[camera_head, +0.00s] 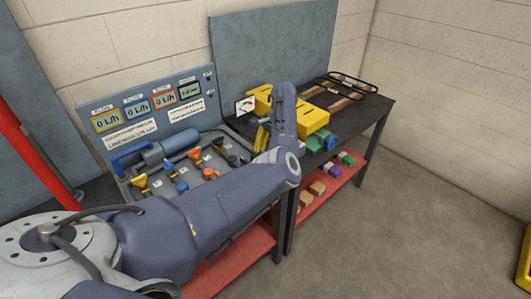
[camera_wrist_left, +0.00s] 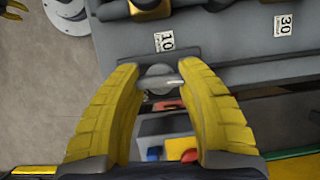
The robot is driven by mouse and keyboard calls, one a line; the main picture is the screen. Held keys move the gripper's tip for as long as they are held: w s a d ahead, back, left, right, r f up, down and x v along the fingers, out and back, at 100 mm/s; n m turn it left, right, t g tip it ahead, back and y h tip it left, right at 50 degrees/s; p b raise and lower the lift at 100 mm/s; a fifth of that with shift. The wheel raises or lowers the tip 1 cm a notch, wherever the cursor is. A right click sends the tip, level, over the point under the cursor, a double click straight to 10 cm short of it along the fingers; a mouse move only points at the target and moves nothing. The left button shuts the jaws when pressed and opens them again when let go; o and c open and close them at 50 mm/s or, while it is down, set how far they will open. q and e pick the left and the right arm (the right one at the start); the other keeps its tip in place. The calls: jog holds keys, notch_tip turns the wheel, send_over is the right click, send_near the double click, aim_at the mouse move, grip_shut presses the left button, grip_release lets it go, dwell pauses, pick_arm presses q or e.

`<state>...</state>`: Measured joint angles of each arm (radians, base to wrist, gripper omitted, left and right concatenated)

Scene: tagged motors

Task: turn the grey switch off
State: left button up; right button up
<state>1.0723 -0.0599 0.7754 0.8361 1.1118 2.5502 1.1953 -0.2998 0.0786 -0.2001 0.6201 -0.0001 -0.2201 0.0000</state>
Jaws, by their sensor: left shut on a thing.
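My left gripper (camera_head: 262,137) is at the right end of the bench panel (camera_head: 150,95), its yellow fingers partly hidden by my arm in the head view. In the left wrist view, the yellow fingers of the left gripper (camera_wrist_left: 161,70) close around a small grey switch (camera_wrist_left: 168,83) with a round base and a light bar, at the panel's edge below the label 10 (camera_wrist_left: 167,41). The switch is hidden in the head view. I cannot tell its on or off position.
Flow displays (camera_head: 138,107) line the panel, several reading 0 L/h. Below them are a blue-grey motor (camera_head: 165,150) and coloured knobs (camera_head: 181,187). A yellow box (camera_head: 312,117) stands on the dark table to the right. A red shelf (camera_head: 335,180) with small blocks runs underneath.

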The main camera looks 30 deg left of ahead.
pick_arm(q)
jog(key=shift+s+a+n, duration=0.15)
jog(key=shift+a+n, duration=0.1)
jog(key=shift+n, duration=0.15)
jog(key=o, duration=0.7)
jog(key=shift+f, duration=0.1)
jog(key=o, duration=0.4)
jog(key=shift+s, duration=0.1)
jog(key=shift+o, duration=1.2)
jog(key=shift+d, duration=0.1)
jog(key=shift+w+d+r, duration=0.15)
jog(key=shift+w+r, duration=0.2)
jog(key=shift+r, duration=0.2)
jog(key=v, duration=1.1)
